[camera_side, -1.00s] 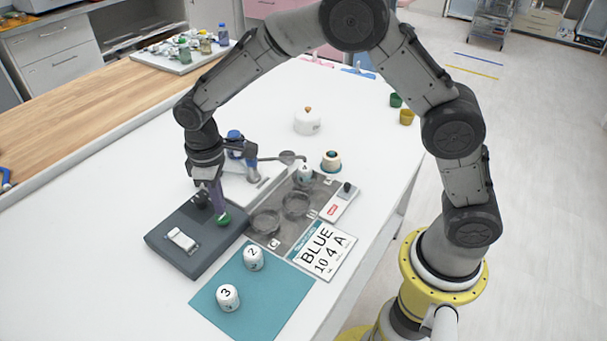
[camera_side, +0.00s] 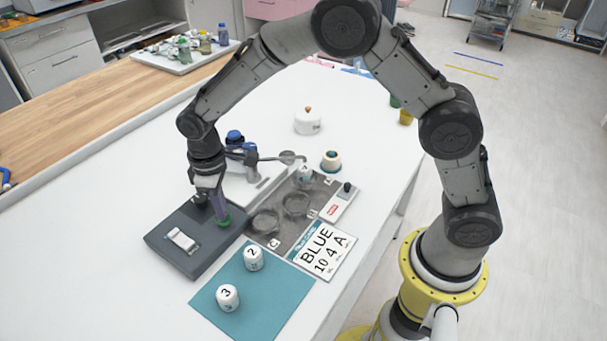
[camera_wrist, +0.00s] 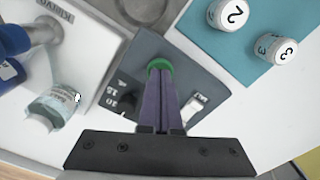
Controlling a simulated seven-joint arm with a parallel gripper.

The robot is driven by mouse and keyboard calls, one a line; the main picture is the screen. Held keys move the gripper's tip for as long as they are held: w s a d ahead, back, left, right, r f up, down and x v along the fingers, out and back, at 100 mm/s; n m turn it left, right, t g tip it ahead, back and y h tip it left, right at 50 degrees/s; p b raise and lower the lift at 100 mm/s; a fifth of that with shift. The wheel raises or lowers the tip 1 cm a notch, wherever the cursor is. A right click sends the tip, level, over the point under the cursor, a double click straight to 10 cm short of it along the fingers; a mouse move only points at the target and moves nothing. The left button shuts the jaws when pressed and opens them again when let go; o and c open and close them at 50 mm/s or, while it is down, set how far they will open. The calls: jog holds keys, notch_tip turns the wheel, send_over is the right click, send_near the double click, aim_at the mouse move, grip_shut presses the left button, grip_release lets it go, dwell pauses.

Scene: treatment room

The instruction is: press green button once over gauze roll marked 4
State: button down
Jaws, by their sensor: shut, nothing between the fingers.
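The green button (camera_side: 224,221) sits on top of a dark grey control box (camera_side: 180,232). My gripper (camera_side: 221,214) is shut and empty, its purple fingers pointing down with the tips at the button. In the wrist view the fingertips (camera_wrist: 159,70) cover part of the green button (camera_wrist: 160,62); I cannot tell how far it is pressed. The white gauze roll marked 4 (camera_side: 304,173) stands upright at the far end of the grey tray (camera_side: 283,228). The metal spout (camera_side: 288,157) of the blue-and-white dispenser (camera_side: 246,182) reaches to just above it.
Gauze rolls marked 2 (camera_side: 253,257) and 3 (camera_side: 228,297) stand on a teal mat (camera_side: 270,302). The box also carries a white switch (camera_side: 182,240) and a black knob (camera_wrist: 127,100). A card reading "BLUE 10 4 A" (camera_side: 323,250) lies beside the tray.

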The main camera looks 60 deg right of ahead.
jog(key=shift+f, duration=0.5)
jog(key=shift+r, duration=1.5)
notch_tip(320, 180, up, 6)
dwell(0.4)
